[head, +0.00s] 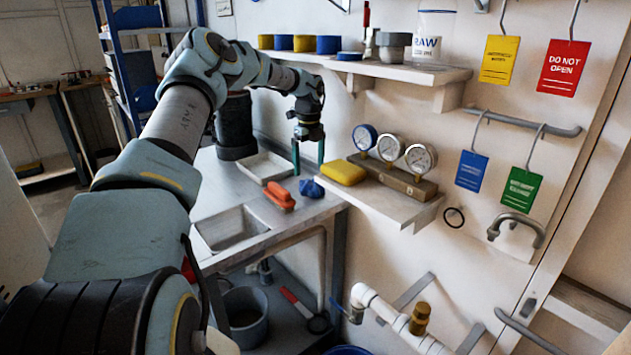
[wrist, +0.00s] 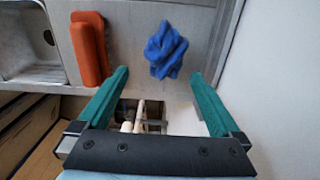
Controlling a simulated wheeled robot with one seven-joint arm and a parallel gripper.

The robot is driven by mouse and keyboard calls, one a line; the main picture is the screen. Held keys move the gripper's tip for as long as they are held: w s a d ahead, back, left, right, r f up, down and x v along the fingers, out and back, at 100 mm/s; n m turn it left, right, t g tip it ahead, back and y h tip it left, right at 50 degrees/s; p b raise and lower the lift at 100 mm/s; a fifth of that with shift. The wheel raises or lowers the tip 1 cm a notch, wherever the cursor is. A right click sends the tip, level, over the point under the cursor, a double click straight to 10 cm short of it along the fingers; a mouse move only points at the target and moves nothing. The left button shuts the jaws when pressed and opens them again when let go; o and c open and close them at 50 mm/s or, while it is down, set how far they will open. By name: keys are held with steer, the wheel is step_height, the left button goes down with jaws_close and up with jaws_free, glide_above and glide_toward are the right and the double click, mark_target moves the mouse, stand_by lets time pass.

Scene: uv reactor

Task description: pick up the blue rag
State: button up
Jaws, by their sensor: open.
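The blue rag (head: 311,188) is a small crumpled bundle on the metal counter, near its right front corner. In the wrist view the rag (wrist: 165,50) lies ahead of the fingertips, between their lines and a little right of centre. My gripper (head: 308,158) points down above the counter, just behind the rag in the head view. In the wrist view my gripper (wrist: 160,82) shows two green fingers spread wide with nothing between them. The rag is apart from both fingers and fully visible.
An orange brush-like object (head: 279,195) lies left of the rag; it shows close by in the wrist view (wrist: 90,48). Two sink basins (head: 230,228) are set in the counter. A shelf (head: 385,198) with a yellow sponge (head: 343,172) and several gauges stands to the right.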

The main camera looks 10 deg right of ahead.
mark_target(311, 182)
steer(key=shift+w+d+f, duration=0.15)
steer(key=shift+w+d, duration=0.05)
steer(key=shift+w, duration=0.25)
steer(key=shift+w+f, duration=0.1)
steer(key=shift+f, duration=0.15)
steer(key=shift+d+f+p, duration=0.1)
steer(key=shift+f+p, duration=1.3)
steer(key=shift+f, duration=2)
steer(key=c, duration=1.2)
